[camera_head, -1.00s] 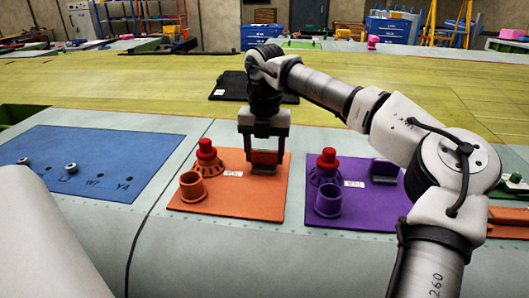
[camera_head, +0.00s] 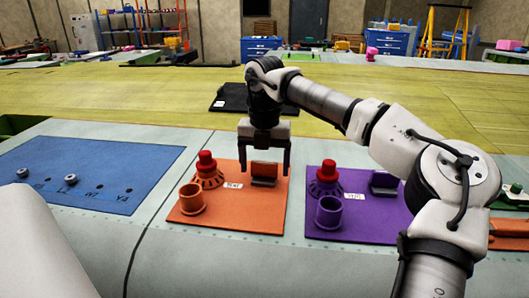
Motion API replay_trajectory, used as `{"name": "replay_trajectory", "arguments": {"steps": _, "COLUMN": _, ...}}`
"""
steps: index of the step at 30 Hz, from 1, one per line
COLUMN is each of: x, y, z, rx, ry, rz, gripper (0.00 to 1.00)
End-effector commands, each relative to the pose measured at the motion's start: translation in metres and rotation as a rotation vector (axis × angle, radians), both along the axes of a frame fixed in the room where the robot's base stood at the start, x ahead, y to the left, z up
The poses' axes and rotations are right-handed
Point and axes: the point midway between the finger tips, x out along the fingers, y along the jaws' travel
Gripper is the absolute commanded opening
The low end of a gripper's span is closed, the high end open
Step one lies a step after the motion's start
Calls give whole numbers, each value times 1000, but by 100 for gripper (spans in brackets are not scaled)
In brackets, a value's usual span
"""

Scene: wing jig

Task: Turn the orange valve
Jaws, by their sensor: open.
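The orange board (camera_head: 245,212) lies on the pale grey panel in the middle of the view. Near its back right stands a small block-like fitting (camera_head: 264,181), orange above and dark grey below, which looks like the valve handle. My gripper (camera_head: 264,170) points down over it. Its two fingers are apart, one on each side of the fitting, and nothing is clamped. I cannot tell whether a finger touches it. On the board's left are a red knob on an orange ribbed base (camera_head: 206,170) and an open orange cup (camera_head: 191,200).
A purple board (camera_head: 375,225) with a similar red knob, cup and dark block lies to the right. A blue plate (camera_head: 85,165) lies to the left. A black pad (camera_head: 228,99) lies behind on the yellow-green surface.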

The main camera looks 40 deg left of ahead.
Motion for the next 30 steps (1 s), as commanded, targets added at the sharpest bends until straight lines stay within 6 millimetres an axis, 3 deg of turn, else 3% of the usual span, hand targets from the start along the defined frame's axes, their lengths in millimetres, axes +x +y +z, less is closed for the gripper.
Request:
{"name": "replay_trajectory", "arguments": {"steps": 5, "x": 0, "y": 1, "z": 22, "rx": 3, "ry": -3, "rz": -2, "gripper": 80}}
{"name": "replay_trajectory", "arguments": {"steps": 18, "x": 0, "y": 1, "z": 117, "rx": 4, "ry": -1, "rz": -1, "gripper": 80}}
{"name": "replay_trajectory", "arguments": {"steps": 24, "x": 0, "y": 0, "z": 135, "rx": 2, "ry": -1, "rz": 0, "gripper": 80}}
{"name": "replay_trajectory", "arguments": {"steps": 30, "x": 0, "y": 0, "z": 137, "rx": 2, "ry": -1, "rz": -1, "gripper": 80}}
